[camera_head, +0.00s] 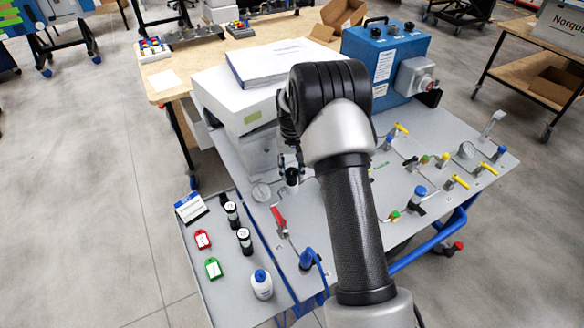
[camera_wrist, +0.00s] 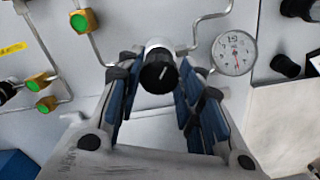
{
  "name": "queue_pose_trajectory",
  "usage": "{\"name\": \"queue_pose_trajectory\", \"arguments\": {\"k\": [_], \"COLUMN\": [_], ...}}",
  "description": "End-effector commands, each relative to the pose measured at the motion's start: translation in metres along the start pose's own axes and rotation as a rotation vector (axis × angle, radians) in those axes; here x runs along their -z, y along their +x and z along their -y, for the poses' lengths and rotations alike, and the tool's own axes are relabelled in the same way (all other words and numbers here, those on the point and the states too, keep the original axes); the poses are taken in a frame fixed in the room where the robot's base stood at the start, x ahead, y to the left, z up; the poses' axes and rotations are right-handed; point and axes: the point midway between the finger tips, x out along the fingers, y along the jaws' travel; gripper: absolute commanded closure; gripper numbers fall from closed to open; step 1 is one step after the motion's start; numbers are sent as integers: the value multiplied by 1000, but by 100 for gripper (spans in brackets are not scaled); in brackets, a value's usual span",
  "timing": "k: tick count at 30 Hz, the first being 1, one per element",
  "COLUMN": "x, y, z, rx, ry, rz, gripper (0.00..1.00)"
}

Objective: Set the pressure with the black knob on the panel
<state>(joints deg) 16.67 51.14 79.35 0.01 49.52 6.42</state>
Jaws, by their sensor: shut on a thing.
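The black knob (camera_wrist: 159,73) has a white line on its face and a silver collar behind it. It sits on the grey panel (camera_wrist: 140,130) between the fingers of my gripper (camera_wrist: 158,88) in the wrist view. The fingers are closed in on its two sides. In the head view my gripper (camera_head: 291,158) is at the panel's left part, partly hidden by my arm, and the knob there is hard to make out. A round white pressure gauge (camera_wrist: 234,52) with a red needle is just right of the knob in the wrist view.
Pipes and green-and-brass fittings (camera_wrist: 83,21) lie left of the knob in the wrist view. In the head view a red-handled valve (camera_head: 278,221) is near the gripper. A white box (camera_head: 245,105) and a blue unit (camera_head: 385,60) stand behind. A side shelf (camera_head: 205,285) holds bottles and tags.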

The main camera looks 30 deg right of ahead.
Motion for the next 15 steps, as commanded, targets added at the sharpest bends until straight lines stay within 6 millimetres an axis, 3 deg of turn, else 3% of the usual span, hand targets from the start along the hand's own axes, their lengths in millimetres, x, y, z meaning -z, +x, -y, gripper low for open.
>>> {"name": "queue_pose_trajectory", "arguments": {"k": [6,14,15], "x": [0,0,0], "y": [-1,0,0], "z": [1,1,1], "rx": [0,0,0], "ry": [144,153,153], "rz": [0,0,0], "gripper": [90,90,65]}}
